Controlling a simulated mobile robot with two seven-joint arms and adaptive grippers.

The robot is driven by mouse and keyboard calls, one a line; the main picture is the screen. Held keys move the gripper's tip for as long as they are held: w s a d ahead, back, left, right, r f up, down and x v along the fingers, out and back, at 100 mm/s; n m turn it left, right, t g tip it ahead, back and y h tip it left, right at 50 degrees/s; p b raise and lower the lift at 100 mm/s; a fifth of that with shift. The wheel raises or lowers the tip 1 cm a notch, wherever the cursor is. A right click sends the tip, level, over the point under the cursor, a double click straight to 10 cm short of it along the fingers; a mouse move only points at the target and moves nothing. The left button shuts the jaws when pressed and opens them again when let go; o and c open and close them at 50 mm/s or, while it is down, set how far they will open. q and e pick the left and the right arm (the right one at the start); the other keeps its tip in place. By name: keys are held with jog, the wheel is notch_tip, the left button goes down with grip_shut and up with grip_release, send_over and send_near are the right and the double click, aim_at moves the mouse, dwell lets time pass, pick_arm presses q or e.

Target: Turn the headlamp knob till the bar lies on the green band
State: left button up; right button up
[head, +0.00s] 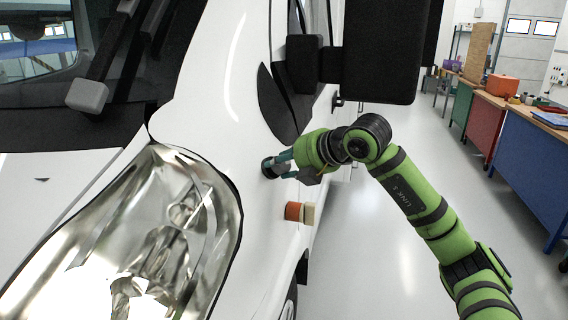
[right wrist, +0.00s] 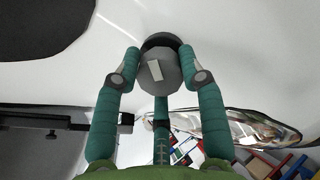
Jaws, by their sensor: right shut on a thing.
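The headlamp knob (right wrist: 168,82) is a grey round knob with a pale bar (right wrist: 155,70) on its face, in the right wrist view. The bar stands close to upright in that picture, leaning slightly. In the head view the knob (head: 268,169) is a small dark piece on the white body side, behind the headlamp (head: 165,235). My right gripper (head: 280,166) is shut on the knob, its teal fingers on either side of it, also in the right wrist view (right wrist: 160,57). I cannot make out the green band. My left gripper is not in view.
An orange and cream block (head: 292,211) sticks out from the body just below my right gripper. A big black mirror (head: 382,50) hangs above my right arm. Workbenches (head: 535,150) stand at the far right; the floor (head: 375,260) between is clear.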

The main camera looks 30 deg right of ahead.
jog(key=shift+d+r, duration=0.15)
jog(key=shift+r, duration=0.05)
jog(key=o, duration=1.1)
jog(key=shift+f, duration=0.15)
jog(key=v, duration=1.2)
jog(key=shift+d, duration=0.1)
